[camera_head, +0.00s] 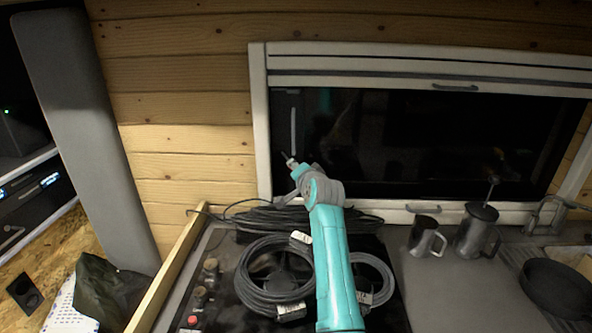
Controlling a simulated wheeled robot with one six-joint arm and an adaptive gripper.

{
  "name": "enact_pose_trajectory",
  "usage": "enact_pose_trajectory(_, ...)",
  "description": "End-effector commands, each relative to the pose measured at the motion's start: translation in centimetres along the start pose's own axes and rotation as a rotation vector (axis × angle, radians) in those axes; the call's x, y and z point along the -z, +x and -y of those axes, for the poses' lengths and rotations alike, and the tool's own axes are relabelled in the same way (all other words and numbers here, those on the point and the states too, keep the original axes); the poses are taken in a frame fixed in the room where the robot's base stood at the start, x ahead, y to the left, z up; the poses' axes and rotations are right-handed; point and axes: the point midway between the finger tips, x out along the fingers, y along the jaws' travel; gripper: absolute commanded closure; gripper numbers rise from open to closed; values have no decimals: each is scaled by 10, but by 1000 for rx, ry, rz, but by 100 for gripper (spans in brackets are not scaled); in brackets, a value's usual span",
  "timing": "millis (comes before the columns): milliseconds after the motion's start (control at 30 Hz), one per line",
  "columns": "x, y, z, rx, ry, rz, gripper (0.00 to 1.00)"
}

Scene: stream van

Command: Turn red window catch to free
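The window (430,140) has a pale frame and a dark pane, and fills the upper right of the head view. No red catch is discernible on it; my arm hides part of the lower left of the frame. A dark handle (455,87) is on the top rail, and a small pale fitting (425,209) is on the bottom rail. My gripper (289,160) is in front of the window's lower left side, at the end of my teal arm. It is small and partly turned away, so its opening and any contact are unclear.
Coiled black cables (262,300) lie on the dark hob below the window. A red knob (199,292) is at the left. A metal mug (427,236), a coffee press (477,232) and a black pan (556,290) stand right. A wooden edge strip (170,268) bounds the counter.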

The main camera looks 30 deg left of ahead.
Motion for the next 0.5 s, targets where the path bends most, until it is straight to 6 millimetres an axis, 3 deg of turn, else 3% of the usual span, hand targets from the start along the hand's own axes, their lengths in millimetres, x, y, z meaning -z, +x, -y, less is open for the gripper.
enact_pose_trajectory(500,-2,1,-8,172,419,0,98)
